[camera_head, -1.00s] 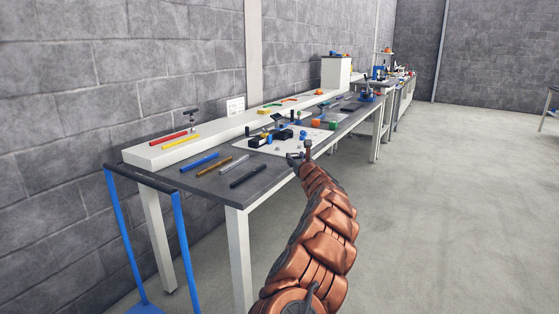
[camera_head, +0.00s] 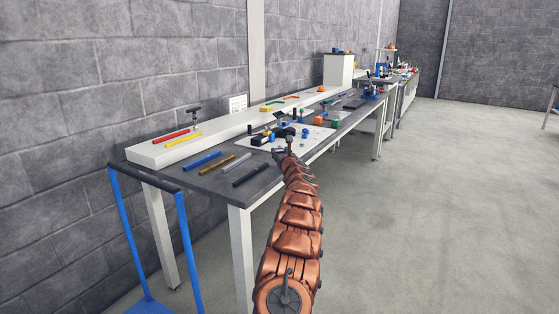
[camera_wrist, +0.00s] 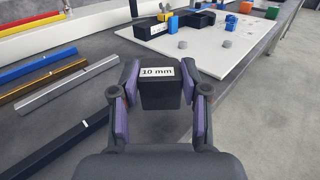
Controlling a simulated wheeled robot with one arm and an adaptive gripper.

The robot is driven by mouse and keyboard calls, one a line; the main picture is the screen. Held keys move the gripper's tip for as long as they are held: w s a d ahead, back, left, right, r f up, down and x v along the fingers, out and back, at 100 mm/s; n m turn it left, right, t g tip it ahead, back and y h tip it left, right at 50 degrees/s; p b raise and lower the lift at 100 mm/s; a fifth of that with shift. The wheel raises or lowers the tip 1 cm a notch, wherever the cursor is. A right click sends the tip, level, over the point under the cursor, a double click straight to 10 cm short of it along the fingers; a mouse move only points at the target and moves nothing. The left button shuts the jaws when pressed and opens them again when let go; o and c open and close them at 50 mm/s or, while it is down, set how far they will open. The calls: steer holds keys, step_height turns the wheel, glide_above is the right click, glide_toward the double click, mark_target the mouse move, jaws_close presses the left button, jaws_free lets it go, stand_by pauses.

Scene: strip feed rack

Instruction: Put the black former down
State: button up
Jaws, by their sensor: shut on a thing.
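The black former (camera_wrist: 160,92) is a dark block with a white label reading "10 mm". In the wrist view it sits between the two purple-lined fingers of my gripper (camera_wrist: 160,100), which is shut on it. The gripper holds it over the grey bench top (camera_wrist: 70,115), near the white board (camera_wrist: 215,45). I cannot tell how high it is. In the head view my gripper (camera_head: 286,153) is small, at the near edge of the board, and the former cannot be made out clearly there.
Black (camera_wrist: 65,150), silver (camera_wrist: 65,85), brown (camera_wrist: 50,80) and blue (camera_wrist: 38,65) bars lie to the left. Black blocks (camera_wrist: 180,22), small grey pieces, a green cube (camera_wrist: 271,12) and an orange block (camera_wrist: 248,28) stand on or near the board. The bench's right edge is close by.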

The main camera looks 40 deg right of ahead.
steer(key=shift+w, duration=0.15)
steer(key=shift+w, duration=0.2)
steer(key=shift+s+f, duration=0.1)
steer(key=shift+f, duration=1.65)
steer(key=shift+f, duration=0.15)
steer(key=o, duration=1.3)
